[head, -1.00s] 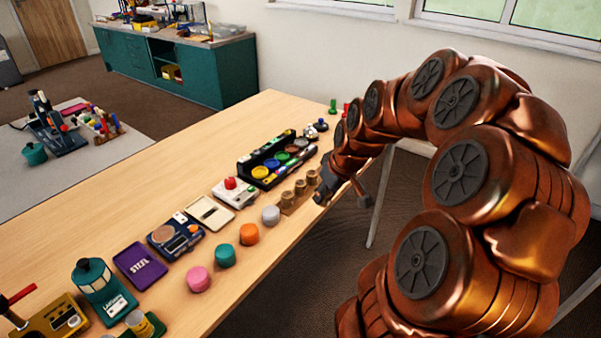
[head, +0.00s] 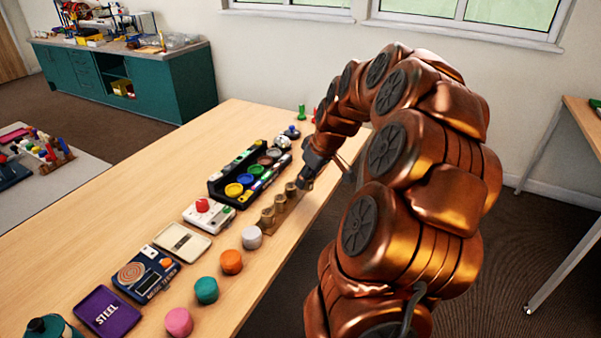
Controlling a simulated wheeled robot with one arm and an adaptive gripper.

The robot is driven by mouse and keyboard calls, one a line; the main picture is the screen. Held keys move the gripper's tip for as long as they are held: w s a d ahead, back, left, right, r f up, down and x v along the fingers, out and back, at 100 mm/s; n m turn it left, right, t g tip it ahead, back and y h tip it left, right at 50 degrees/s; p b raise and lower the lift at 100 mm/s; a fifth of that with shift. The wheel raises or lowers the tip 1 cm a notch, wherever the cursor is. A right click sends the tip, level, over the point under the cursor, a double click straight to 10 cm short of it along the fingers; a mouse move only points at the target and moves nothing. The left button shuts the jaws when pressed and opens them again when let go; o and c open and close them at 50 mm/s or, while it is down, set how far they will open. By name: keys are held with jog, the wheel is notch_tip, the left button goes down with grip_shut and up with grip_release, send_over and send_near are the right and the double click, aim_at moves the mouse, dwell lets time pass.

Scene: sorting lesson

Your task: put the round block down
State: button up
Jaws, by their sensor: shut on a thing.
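My gripper (head: 306,182) is at the far end of a wooden stand (head: 286,210) with three brown round pieces, near the table's right edge. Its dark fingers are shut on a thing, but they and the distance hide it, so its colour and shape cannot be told. I cannot tell whether it touches the table or the stand. Several round blocks lie in a row along the near edge, apart from my gripper: pink (head: 178,322), teal (head: 206,290), orange (head: 231,261) and white (head: 251,238).
A black tray (head: 213,190) with coloured discs lies left of my gripper. A white box with a red knob (head: 203,207), a cream tray (head: 184,240), a blue device (head: 146,272) and a purple STEEL tray (head: 108,312) continue the row. The table's left side (head: 110,215) is clear.

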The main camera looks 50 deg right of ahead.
jog(key=shift+w+d+f, duration=0.1)
jog(key=shift+w+d, duration=0.6)
jog(key=shift+w, duration=0.4)
jog(key=shift+w+d+f, duration=0.15)
jog(key=shift+w+d, duration=0.6)
jog(key=shift+w, duration=0.3)
jog(key=shift+w+d+f, duration=0.1)
jog(key=shift+w+d, duration=0.6)
jog(key=shift+w, duration=0.4)
jog(key=shift+f, duration=1.8)
jog(key=shift+f, duration=0.2)
jog(key=o, duration=0.6)
jog(key=shift+r, duration=0.1)
jog(key=shift+d+r, duration=0.1)
jog(key=shift+r, duration=0.3)
jog(key=v, duration=1.1)
jog(key=shift+s+r, duration=0.1)
jog(key=shift+r, duration=0.1)
